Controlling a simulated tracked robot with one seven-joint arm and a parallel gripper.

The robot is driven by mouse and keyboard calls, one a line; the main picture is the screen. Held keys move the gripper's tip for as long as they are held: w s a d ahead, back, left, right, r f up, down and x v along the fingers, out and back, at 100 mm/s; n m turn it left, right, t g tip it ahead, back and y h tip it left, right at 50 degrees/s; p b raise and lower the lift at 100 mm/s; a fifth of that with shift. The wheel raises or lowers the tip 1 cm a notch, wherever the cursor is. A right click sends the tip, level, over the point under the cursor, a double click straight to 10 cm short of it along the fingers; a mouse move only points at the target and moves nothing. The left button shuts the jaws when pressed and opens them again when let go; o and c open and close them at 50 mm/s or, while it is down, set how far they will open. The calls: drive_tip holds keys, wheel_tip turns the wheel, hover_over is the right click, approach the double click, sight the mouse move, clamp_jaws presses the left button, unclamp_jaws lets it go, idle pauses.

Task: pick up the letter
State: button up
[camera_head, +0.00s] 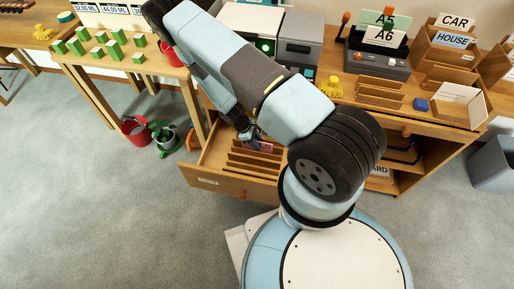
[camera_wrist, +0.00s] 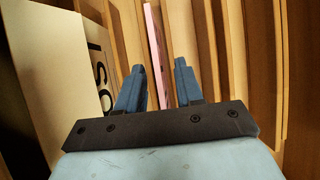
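A thin pink upright piece (camera_wrist: 155,45), which looks like a letter seen edge-on, stands among wooden dividers in the wrist view. My gripper (camera_wrist: 158,72) is open, with one finger on each side of the line of this pink edge. I see no finger touching it. In the head view my gripper (camera_head: 254,136) reaches down into the open drawer (camera_head: 225,181). A bit of pink (camera_head: 266,147) shows beside it there. My arm hides part of the drawer.
A pale card (camera_wrist: 98,70) with black lettering stands close to the left finger. Wooden dividers (camera_head: 245,163) run across the drawer. The desktop above holds a machine (camera_head: 298,45), sorting racks (camera_head: 372,95) and a blue block (camera_head: 421,105). A grey bin (camera_head: 492,165) stands at right.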

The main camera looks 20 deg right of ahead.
idle(0.4)
clamp_jaws()
